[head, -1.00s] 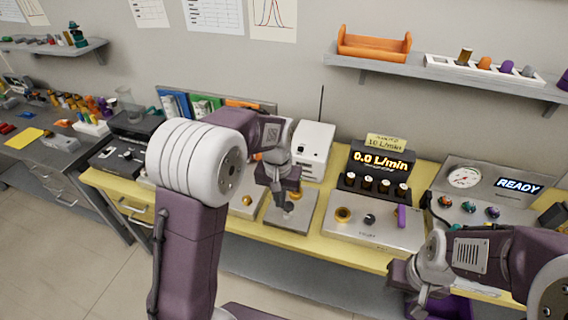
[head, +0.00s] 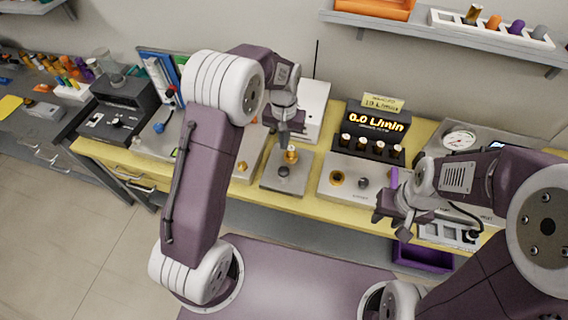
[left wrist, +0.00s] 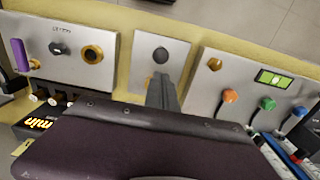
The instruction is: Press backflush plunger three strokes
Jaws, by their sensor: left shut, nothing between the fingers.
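A metal plate (head: 270,186) on the yellow bench carries a black knob (head: 283,171) near its front and a brass upright part (head: 291,155) behind it. I cannot tell which is the backflush plunger. My left gripper (head: 284,142) is shut and empty, pointing down over the back of this plate, above and beside the brass part. In the left wrist view the shut fingers (left wrist: 162,80) hide much of the brass part, and the black knob (left wrist: 161,55) is clear beyond them. My right gripper (head: 392,224) hangs at the bench's front right; its jaw opening is unclear.
A panel (head: 327,190) with a brass ring and dark knob stands right of the plate, below a flow display (head: 377,122) reading 0.0 L/min. A pressure gauge (head: 459,140) is further right. A purple bin (head: 422,258) sits below the bench.

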